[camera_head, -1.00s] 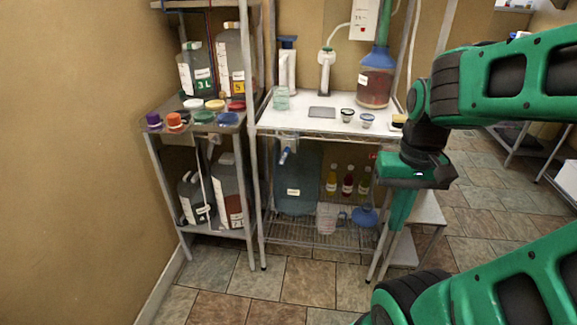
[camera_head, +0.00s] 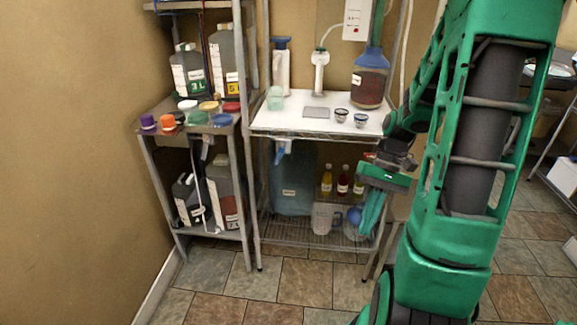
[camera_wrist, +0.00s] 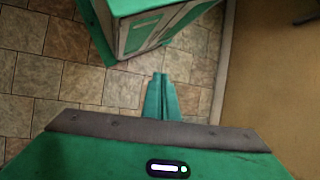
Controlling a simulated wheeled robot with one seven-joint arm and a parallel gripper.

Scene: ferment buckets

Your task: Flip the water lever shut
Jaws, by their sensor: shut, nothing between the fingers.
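A blue tap (camera_head: 283,152), which looks like the water lever, sits at the front of a large translucent blue water container (camera_head: 293,190) under the white worktop. The tap is small, and its lever position cannot be told. My gripper (camera_head: 367,232) points down in front of the right side of the same rack, to the right of the tap and lower, well apart from it. Its fingers are closed together and empty, which also shows in the wrist view (camera_wrist: 160,78). The wrist view shows floor and my own green body, not the tap.
A clear jug (camera_head: 322,217) stands on the lower wire shelf, with several bottles (camera_head: 343,182) behind. Another tap (camera_head: 206,143) is on the left rack. Small cups (camera_head: 341,114) and a large brown-filled jar (camera_head: 370,82) stand on the white worktop (camera_head: 290,122). Floor in front is clear.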

